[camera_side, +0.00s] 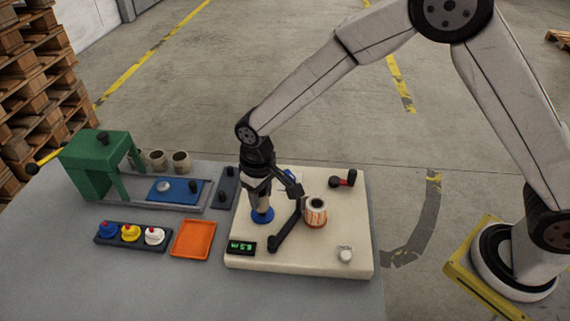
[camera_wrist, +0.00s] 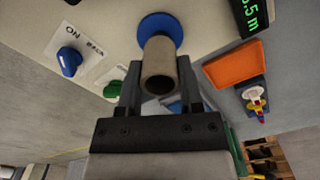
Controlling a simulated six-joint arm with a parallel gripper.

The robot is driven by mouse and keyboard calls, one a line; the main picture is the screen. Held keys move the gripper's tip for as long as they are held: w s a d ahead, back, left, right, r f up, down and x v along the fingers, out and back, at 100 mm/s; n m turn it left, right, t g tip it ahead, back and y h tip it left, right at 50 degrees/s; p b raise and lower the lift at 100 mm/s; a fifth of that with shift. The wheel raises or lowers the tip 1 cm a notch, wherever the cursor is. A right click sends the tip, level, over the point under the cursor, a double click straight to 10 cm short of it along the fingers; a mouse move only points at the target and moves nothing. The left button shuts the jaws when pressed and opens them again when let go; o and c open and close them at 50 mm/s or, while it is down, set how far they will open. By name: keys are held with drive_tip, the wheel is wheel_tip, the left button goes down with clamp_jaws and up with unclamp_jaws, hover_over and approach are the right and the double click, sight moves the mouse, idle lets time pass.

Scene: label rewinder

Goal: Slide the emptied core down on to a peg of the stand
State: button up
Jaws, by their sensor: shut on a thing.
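My gripper (camera_side: 259,188) points down over the cream rewinder (camera_side: 300,257), shut on the emptied core. In the wrist view the core (camera_wrist: 159,58) is a plain grey-brown tube between the two fingers (camera_wrist: 158,88), its open end facing the camera. The core stands upright over the blue flange (camera_side: 262,216), which also shows in the wrist view (camera_wrist: 161,24). I cannot tell whether it touches the flange. The stand appears to be the dark plate (camera_side: 228,184) with short dark pegs, just left of the rewinder and close to my gripper. No core shows on it.
A roll with orange labels (camera_side: 316,213) and a black arm (camera_side: 284,232) stand on the rewinder, right of my gripper. Two brown cores (camera_side: 180,161) stand behind the press.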

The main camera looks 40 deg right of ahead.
drive_tip(key=shift+r, duration=2.45)
drive_tip(key=shift+w, duration=0.1)
hover_over(221, 192)
drive_tip(key=shift+f, duration=0.1)
idle(0.5)
drive_tip(key=shift+f, duration=0.3)
drive_tip(key=shift+f, duration=5.25)
drive_tip(key=shift+r, duration=0.1)
drive_tip(key=shift+r, duration=0.1)
drive_tip(key=o, duration=0.9)
drive_tip(key=shift+o, duration=0.2)
drive_tip(key=shift+a, duration=0.1)
